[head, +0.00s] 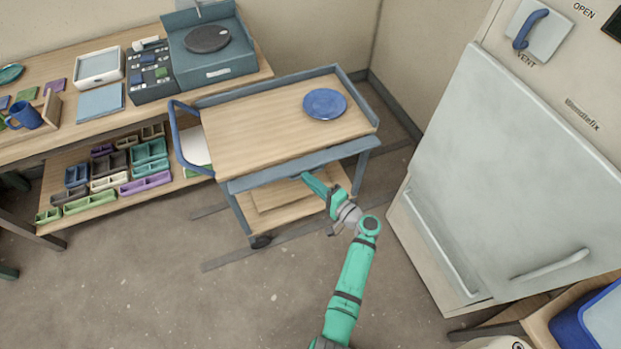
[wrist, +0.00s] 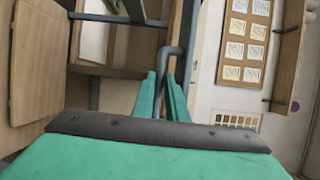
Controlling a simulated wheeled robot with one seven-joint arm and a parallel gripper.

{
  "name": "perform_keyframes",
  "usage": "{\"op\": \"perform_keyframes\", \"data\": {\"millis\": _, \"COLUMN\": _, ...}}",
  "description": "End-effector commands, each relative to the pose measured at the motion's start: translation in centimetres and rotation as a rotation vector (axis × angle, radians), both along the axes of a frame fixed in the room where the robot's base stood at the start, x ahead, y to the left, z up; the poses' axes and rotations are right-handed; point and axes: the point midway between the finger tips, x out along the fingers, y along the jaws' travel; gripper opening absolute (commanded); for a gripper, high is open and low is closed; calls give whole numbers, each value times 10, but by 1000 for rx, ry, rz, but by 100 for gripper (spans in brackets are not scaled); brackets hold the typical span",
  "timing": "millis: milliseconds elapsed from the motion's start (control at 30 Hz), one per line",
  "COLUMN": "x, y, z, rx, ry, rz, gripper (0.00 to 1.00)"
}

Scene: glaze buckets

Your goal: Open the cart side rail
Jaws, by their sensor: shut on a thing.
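The cart (head: 255,130) has a wooden top and a blue-grey frame, and stands at the middle of the head view. Its side rail (head: 262,180) is a blue-grey strip along the near long edge. My gripper (head: 307,177) reaches to the right half of that edge, at rail height. In the wrist view, my gripper's two teal fingers (wrist: 162,95) are shut on a grey bar (wrist: 170,53) of the rail that rises between them. The fingers hide the lower end of the bar. I cannot tell how far the rail is tilted.
A blue plate (head: 325,104) lies on the cart top near the right end. A blue push handle (head: 186,140) is at the cart's left end. A large pale cabinet (head: 510,170) stands at right. A bench with a wheel and trays is behind left. Front-left floor is clear.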

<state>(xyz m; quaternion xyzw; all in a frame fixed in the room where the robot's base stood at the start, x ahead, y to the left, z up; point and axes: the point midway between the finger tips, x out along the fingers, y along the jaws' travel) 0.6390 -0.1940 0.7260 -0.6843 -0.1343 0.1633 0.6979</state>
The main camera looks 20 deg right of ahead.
Motion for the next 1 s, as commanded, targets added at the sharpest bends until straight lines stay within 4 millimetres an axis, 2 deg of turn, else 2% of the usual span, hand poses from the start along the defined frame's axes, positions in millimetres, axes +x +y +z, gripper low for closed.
{"op": "perform_keyframes", "data": {"millis": 200, "x": 3, "y": 2, "z": 0, "rx": 1, "ry": -56, "rz": 5, "gripper": 0}}
{"op": "perform_keyframes", "data": {"millis": 667, "x": 3, "y": 1, "z": 0, "rx": 1, "ry": -67, "rz": 6, "gripper": 0}}
{"op": "perform_keyframes", "data": {"millis": 700, "x": 2, "y": 1, "z": 0, "rx": 1, "ry": -67, "rz": 6, "gripper": 17}}
{"op": "perform_keyframes", "data": {"millis": 733, "x": 2, "y": 1, "z": 0, "rx": 1, "ry": -67, "rz": 6, "gripper": 20}}
{"op": "perform_keyframes", "data": {"millis": 1000, "x": 1, "y": -2, "z": -2, "rx": 2, "ry": -64, "rz": 0, "gripper": 20}}
